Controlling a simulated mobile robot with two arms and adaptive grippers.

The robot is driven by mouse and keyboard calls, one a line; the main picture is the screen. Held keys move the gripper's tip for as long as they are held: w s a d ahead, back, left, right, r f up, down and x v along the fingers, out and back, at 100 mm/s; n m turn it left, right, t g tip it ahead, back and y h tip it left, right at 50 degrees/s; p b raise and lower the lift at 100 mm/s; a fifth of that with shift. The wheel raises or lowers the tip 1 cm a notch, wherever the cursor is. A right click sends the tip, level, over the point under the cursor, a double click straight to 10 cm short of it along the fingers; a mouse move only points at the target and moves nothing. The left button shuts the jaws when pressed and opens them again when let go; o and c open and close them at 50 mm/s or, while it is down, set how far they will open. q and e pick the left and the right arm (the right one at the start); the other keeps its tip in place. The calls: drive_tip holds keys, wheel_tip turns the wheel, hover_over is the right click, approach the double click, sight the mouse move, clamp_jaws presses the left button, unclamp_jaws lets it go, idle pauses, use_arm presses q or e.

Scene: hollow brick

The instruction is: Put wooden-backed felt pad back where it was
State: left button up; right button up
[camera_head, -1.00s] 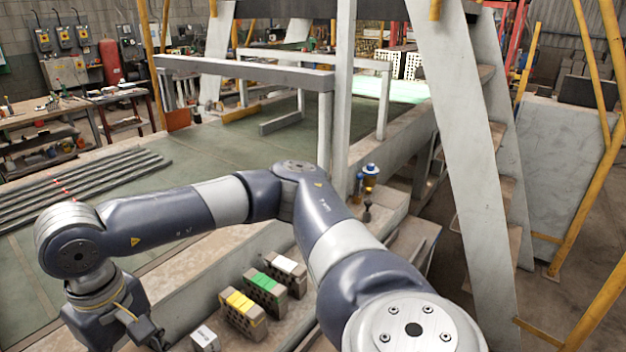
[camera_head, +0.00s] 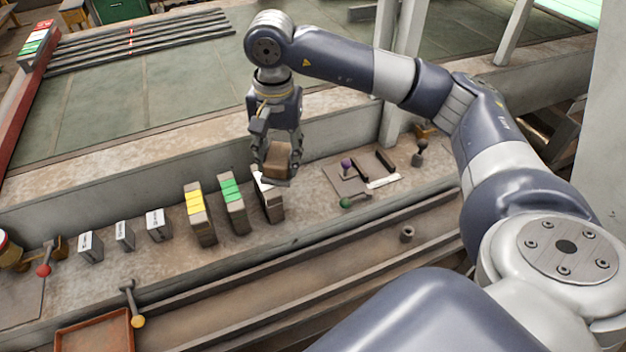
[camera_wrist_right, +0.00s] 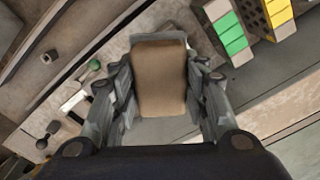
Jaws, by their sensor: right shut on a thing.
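My right gripper (camera_head: 277,165) is shut on the wooden-backed felt pad (camera_head: 278,156), a small brown block. It holds the pad above the ledge, over the brick with the white top. In the right wrist view the pad (camera_wrist_right: 159,78) sits between the two fingers (camera_wrist_right: 160,95), its brown face toward the camera. The underside of the pad and the spot below it are hidden. My left gripper is not in view.
Bricks with yellow (camera_head: 195,203), green (camera_head: 231,190) and white (camera_head: 268,184) tops stand in a row below. Small white-labelled blocks (camera_head: 124,235) stand left of them. To the right are levers with coloured knobs (camera_head: 346,202) and a shallow dark tray (camera_head: 373,164). A rust-coloured tray (camera_head: 95,331) lies at front left.

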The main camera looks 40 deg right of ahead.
drive_tip(key=w+d+f+m, duration=0.1)
drive_tip(key=d+f+m, duration=0.1)
drive_tip(key=f, duration=0.1)
drive_tip(key=w+d+f+m, duration=0.1)
drive_tip(key=d+f+m, duration=0.1)
drive_tip(key=f, duration=0.2)
drive_tip(key=w+d+f+m, duration=0.1)
drive_tip(key=d+f+m, duration=0.2)
drive_tip(key=f, duration=0.1)
drive_tip(key=shift+d, duration=0.1)
drive_tip(key=shift+f, duration=0.7)
wheel_tip(320, 180, down, 2)
drive_tip(key=shift+f+p, duration=0.15)
drive_tip(key=shift+p, duration=0.35)
drive_tip(key=shift+f, duration=0.35)
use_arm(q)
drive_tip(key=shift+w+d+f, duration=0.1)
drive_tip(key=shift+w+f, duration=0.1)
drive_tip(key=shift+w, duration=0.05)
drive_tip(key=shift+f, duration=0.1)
